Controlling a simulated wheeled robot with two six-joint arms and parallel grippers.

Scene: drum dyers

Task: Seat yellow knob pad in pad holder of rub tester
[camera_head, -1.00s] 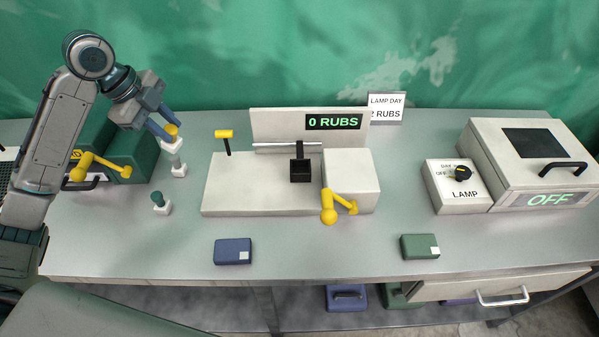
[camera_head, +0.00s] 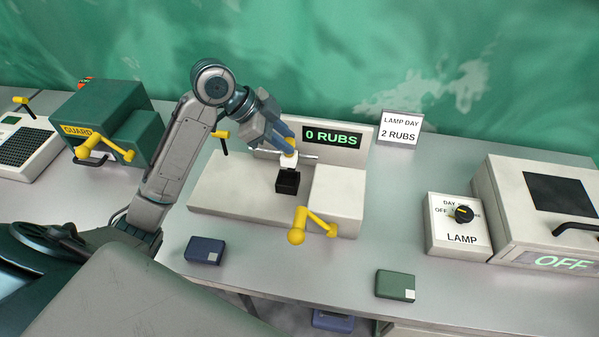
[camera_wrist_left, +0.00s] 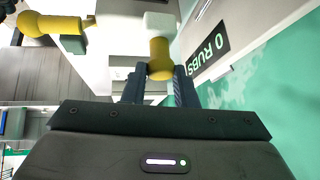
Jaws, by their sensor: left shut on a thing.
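The yellow knob pad (camera_head: 289,153) has a yellow knob and a white block below it. My left gripper (camera_head: 288,146) is shut on the knob, which also shows between the fingers in the left wrist view (camera_wrist_left: 160,58). The black pad holder (camera_head: 287,183) of the rub tester (camera_head: 228,188) is an open-topped cup, just below the white block in the head view. The pad appears above the holder, not inside it; the exact gap cannot be told. My right gripper is not in view.
The tester's display panel (camera_head: 356,146) stands close behind my left gripper. A yellow crank (camera_head: 298,236) is at the tester's front right and a yellow-topped lever (camera_head: 220,135) at its left. Blue (camera_head: 204,250) and green (camera_head: 395,285) blocks lie in front. My left arm hides the table on the left.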

